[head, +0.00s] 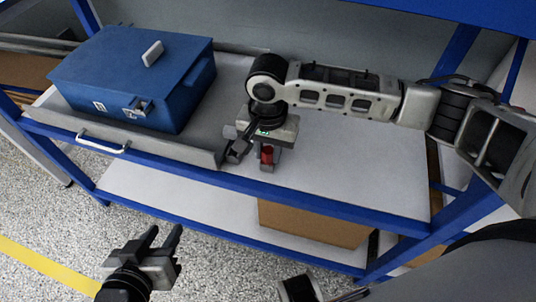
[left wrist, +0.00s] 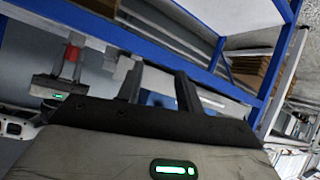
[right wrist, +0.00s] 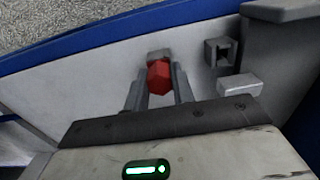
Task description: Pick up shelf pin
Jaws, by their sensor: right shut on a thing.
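The red piece that I take for the shelf pin (head: 267,152) is between the fingers of my right gripper (head: 268,160), above the front part of the pale shelf top. In the right wrist view the red pin (right wrist: 159,77) has a faceted end, with a grey part (right wrist: 159,55) beyond it. My right gripper (right wrist: 160,88) is shut on it, one finger on each side. The fingers hide part of the pin. My left gripper (head: 160,240) is open and empty, low in front of the bench. Its parted fingers also show in the left wrist view (left wrist: 158,88).
Small grey blocks (right wrist: 220,52) lie beside the right gripper. A cardboard box (head: 315,222) is on the lower shelf. The shelf top (head: 365,165) is clear at right.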

